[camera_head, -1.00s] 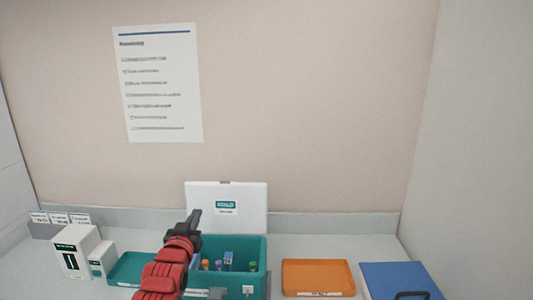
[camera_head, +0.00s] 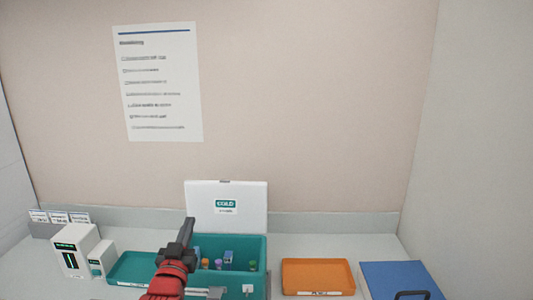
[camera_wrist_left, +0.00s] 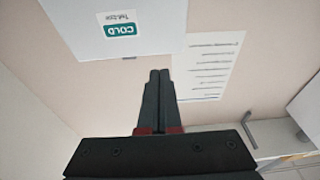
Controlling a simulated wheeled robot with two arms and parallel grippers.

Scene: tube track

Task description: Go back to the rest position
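My left gripper (camera_head: 189,224) is raised over the left part of the teal cold box and hides some of it. In the left wrist view its two black fingers (camera_wrist_left: 160,75) lie together with nothing between them. The teal cold box (camera_head: 256,285) stands open, its white lid (camera_head: 240,194) upright behind it with a COLD label. Several colored-cap tubes (camera_head: 229,257) stand inside it. My right gripper is not in view.
A teal tray (camera_head: 125,268) lies left of the box, beside white devices (camera_head: 75,248) and small cards (camera_head: 58,217). An orange tray (camera_head: 318,276) and a blue case with a dark handle (camera_head: 400,279) are to the right. A printed sheet (camera_head: 160,90) hangs on the wall.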

